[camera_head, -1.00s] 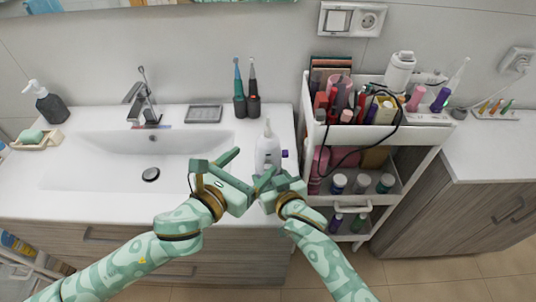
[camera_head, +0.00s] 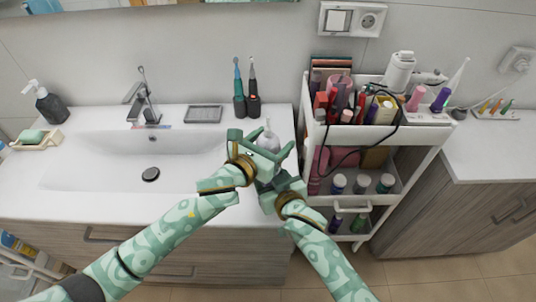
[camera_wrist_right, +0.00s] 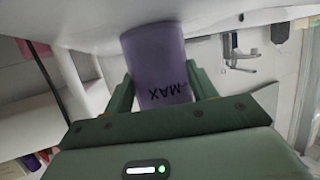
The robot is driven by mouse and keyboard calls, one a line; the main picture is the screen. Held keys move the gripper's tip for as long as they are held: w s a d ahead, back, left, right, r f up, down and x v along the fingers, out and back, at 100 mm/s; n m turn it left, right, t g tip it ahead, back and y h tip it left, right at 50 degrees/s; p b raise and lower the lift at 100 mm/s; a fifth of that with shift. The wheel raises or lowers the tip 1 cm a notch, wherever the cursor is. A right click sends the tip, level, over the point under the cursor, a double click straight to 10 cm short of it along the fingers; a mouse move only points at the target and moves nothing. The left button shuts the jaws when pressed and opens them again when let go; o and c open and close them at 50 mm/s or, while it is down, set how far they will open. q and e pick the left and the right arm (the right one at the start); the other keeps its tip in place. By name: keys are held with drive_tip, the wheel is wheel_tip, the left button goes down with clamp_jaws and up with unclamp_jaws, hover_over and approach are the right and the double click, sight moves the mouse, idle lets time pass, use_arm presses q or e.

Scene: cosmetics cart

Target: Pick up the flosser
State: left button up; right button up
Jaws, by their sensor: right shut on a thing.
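The flosser (camera_head: 269,141) stands near the right end of the sink counter, a white body with a thin nozzle on top. My arms hide its lower part in the head view. My left gripper (camera_head: 260,147) is open, its fingers spread on either side of the flosser's upper body; whether they touch it I cannot tell.
The sink basin (camera_head: 100,165) is to the left. Two toothbrushes in dark holders (camera_head: 246,100) and a soap dish (camera_head: 203,114) stand behind. A white cart (camera_head: 345,135) crowded with cosmetics is close on the right, with a black cable (camera_head: 361,151) over its front.

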use_arm(q)
drive_tip(key=c, duration=0.7)
drive_tip(key=shift+c, duration=0.2)
drive_tip(key=shift+r, duration=0.1)
wheel_tip(320, 180, up, 10)
drive_tip(key=shift+f, duration=0.1)
use_arm(e)
drive_tip(key=o, duration=1.1)
drive_tip(key=shift+c, duration=0.2)
